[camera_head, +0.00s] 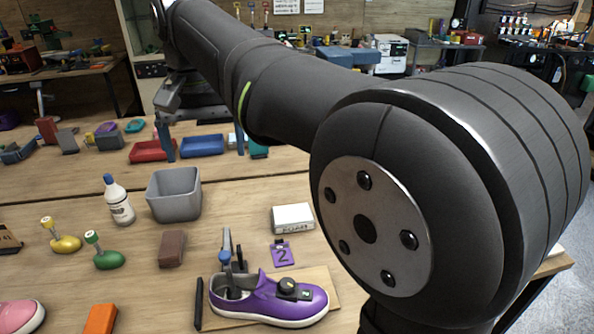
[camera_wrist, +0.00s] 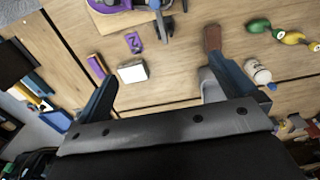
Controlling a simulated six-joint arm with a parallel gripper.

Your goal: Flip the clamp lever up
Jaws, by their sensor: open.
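A purple sneaker (camera_head: 312,303) with a white sole lies on a light wooden board (camera_head: 327,275). A toggle clamp (camera_head: 226,262) with grey metal parts and a blue end stands at the shoe's heel. The lever's angle is hard to tell. In the wrist view the clamp (camera_wrist: 160,14) shows at the top edge, partly cut off. My gripper (camera_wrist: 163,68) is open, with two dark blue fingers wide apart and nothing between them. In the head view my gripper (camera_head: 203,140) is behind the grey bin, far from the clamp.
A white box (camera_head: 292,218) and a purple tag marked 2 (camera_head: 282,253) lie near the shoe. Red (camera_head: 158,151) and blue trays (camera_head: 202,145) lie farther back.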

